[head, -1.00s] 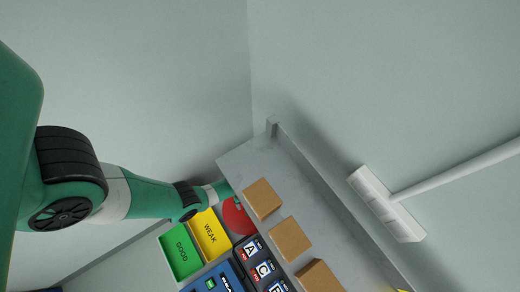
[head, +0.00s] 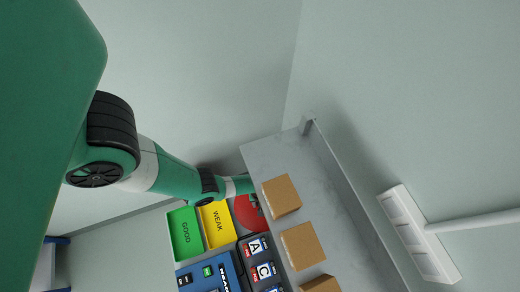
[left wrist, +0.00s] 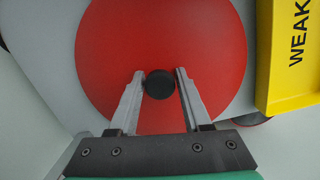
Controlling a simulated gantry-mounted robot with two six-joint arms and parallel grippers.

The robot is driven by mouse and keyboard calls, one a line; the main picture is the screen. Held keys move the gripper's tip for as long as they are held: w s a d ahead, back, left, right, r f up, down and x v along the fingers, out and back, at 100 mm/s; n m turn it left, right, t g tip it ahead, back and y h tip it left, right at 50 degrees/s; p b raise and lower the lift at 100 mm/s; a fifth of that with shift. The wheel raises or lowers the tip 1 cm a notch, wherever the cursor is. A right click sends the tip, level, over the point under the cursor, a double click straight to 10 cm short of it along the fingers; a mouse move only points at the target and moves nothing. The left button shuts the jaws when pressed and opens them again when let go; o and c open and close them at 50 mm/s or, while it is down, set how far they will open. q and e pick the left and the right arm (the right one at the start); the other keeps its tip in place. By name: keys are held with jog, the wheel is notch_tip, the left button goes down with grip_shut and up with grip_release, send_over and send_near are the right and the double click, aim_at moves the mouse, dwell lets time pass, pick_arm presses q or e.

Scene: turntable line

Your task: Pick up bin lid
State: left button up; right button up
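The bin lid is a red disc with a black knob at its centre. In the left wrist view the lid (left wrist: 205,40) fills the middle, and the knob (left wrist: 159,85) sits between the fingertips of my left gripper (left wrist: 160,80). One finger stands close on each side of the knob; whether both touch it is not clear. In the head view the lid (head: 248,212) shows only in part, beside the yellow tray, and the grey shelf hides my left fingers and the rest of it. My right gripper is in no view.
A yellow WEAK tray (head: 216,222) and a green GOOD tray (head: 185,232) lie left of the lid. The grey shelf (head: 270,150) with several brown boxes (head: 281,197) overhangs on the right. A blue device (head: 212,275) and black lettered panel (head: 257,262) are below.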

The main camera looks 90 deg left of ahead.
pick_arm(q)
grip_shut()
jog(key=shift+r, duration=0.1)
